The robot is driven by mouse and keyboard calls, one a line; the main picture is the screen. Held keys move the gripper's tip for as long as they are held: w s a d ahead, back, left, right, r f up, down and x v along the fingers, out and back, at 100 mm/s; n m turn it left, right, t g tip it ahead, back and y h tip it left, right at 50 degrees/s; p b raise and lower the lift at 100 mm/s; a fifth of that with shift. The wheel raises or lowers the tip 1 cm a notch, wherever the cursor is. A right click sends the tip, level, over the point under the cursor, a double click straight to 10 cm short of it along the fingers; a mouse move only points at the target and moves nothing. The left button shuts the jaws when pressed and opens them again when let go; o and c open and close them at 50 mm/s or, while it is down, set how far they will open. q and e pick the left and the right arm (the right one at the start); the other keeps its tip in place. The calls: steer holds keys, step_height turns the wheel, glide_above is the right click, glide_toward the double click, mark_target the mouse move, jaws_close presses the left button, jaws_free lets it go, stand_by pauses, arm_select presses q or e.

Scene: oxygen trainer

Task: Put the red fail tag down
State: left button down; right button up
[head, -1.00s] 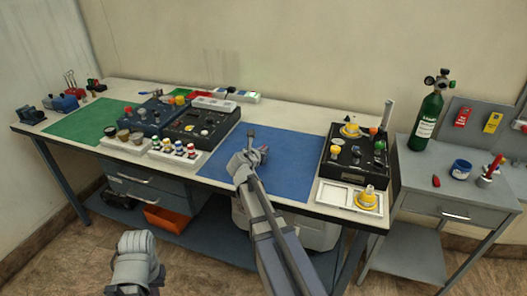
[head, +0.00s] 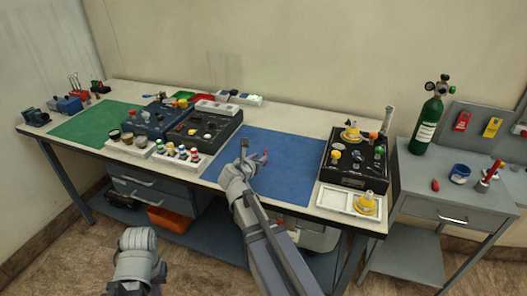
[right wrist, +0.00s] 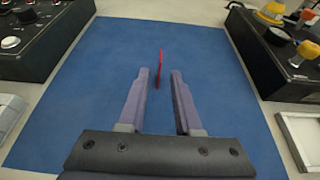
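The red fail tag (right wrist: 160,66) is a thin red piece seen nearly edge-on over the blue mat (right wrist: 100,60). It also shows in the head view (head: 265,154), at the tip of my right gripper (head: 254,154). In the right wrist view, my right gripper (right wrist: 161,78) has its two fingers apart, with the tag between and just beyond the fingertips. A gap shows on both sides of the tag. I cannot tell whether the tag touches the mat. Of my left arm, only a grey part shows at the lower left; its fingers are not visible.
A black panel unit (head: 356,158) and a white tray (head: 333,198) stand right of the mat. Another black unit (head: 205,130) and a rack of small fittings (head: 178,157) stand left. A side cart (head: 445,185) holds a green cylinder (head: 427,123). The mat is otherwise clear.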

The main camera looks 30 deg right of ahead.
steer(key=p+v, duration=0.1)
steer(key=v, duration=0.4)
steer(key=s+a+f+m+g+y, duration=0.3)
steer(key=s+a+m, duration=0.3)
steer(key=a, duration=0.3)
steer(key=s+a+f+m+g+y, duration=0.3)
steer(key=s+a+f+m, duration=0.3)
steer(key=a+m, duration=0.3)
steer(key=s+a+f+m+g+y, duration=0.3)
steer(key=s+a+m, duration=0.4)
steer(key=a, duration=0.3)
steer(key=shift+s+f, duration=0.35)
steer(key=shift+f, duration=0.4)
step_height(320, 180, up, 6)
steer(key=p, duration=0.6)
steer(key=shift+r, duration=0.15)
